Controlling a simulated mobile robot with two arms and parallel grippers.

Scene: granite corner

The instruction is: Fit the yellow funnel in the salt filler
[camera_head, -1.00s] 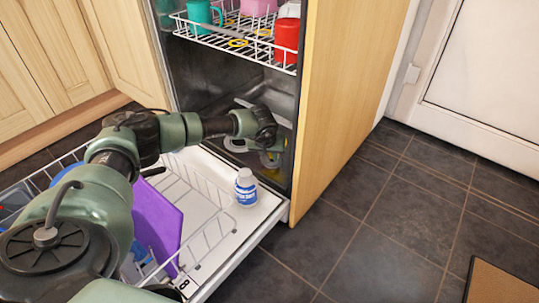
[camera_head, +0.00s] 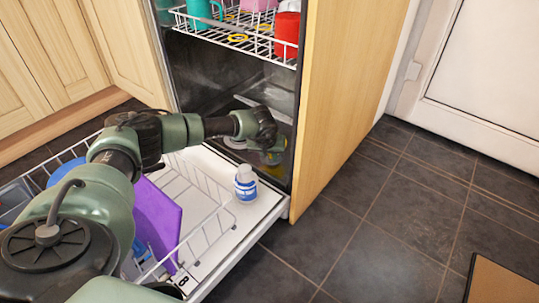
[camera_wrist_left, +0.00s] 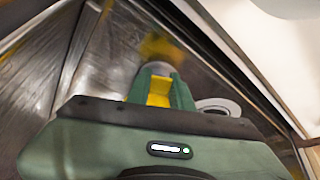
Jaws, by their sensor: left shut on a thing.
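My left gripper (camera_head: 272,156) is inside the dishwasher, low near its right wall, pointing down. It is shut on the yellow funnel, which shows as a small yellow patch (camera_head: 273,170) below the fingers. In the left wrist view yellow shows between the green fingers (camera_wrist_left: 160,88), with a blurred yellow part beyond. A pale round ring (camera_wrist_left: 217,105) lies just right of the fingers; I cannot tell whether it is the salt filler. Whether the funnel touches the filler is hidden. My right gripper is not in view.
A white and blue bottle (camera_head: 245,183) stands upright on the open dishwasher door (camera_head: 240,228). A white lower rack (camera_head: 205,215) with a purple board (camera_head: 158,218) is to its left. An upper rack (camera_head: 230,45) holding cups hangs above. A wooden panel (camera_head: 345,90) stands close on the right.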

